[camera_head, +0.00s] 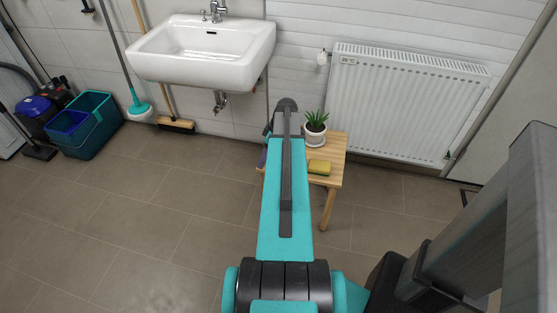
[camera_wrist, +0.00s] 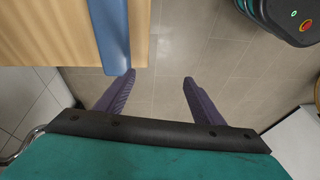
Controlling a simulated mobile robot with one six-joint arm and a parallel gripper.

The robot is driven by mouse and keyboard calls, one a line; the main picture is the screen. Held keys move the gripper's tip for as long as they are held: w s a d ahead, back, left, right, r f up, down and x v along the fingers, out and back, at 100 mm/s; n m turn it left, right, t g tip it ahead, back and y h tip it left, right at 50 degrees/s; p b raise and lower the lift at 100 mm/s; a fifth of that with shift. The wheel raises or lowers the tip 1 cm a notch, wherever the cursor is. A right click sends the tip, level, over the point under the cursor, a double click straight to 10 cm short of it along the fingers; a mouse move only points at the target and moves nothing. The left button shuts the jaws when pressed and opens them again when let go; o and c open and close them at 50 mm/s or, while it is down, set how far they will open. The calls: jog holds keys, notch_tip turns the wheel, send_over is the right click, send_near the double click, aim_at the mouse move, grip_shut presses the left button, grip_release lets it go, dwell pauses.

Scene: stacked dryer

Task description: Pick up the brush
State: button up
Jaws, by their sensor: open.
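A long blue object (camera_wrist: 112,38), probably the brush's handle, lies on the wooden stool in the wrist view. In the head view my arm hides the blue object and most of the gripper.
The wooden stool (camera_head: 334,160) also carries a potted plant (camera_head: 315,128) and a yellow-green sponge (camera_head: 319,167). A radiator (camera_head: 405,105) and a sink (camera_head: 203,50) are on the wall behind. A broom (camera_head: 176,125) and teal bucket (camera_head: 88,127) stand left.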

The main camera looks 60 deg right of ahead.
jog(key=s+d+r+t+h, duration=0.1)
jog(key=s+d+r, duration=0.4)
jog(key=d, duration=0.4)
jog(key=shift+s+d+r+n, duration=0.3)
jog(key=shift+s+n, duration=0.1)
jog(key=shift+s, duration=0.25)
jog(key=shift+w+f, duration=0.1)
jog(key=shift+x, duration=4.2)
jog(key=shift+f, duration=0.1)
jog(key=shift+x, duration=2.5)
jog(key=c, duration=1.3)
